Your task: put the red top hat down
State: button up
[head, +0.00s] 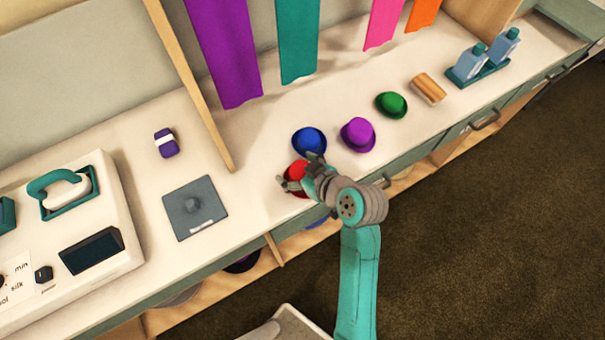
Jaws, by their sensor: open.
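A blue hat (309,141), a purple hat (358,134) and a green hat (391,105) stand in a row to the right. A grey square plate (178,222) lies left. A wooden post (197,100) stands behind. Bottles (470,62) are far right.

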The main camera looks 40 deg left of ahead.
jog(key=c, duration=1)
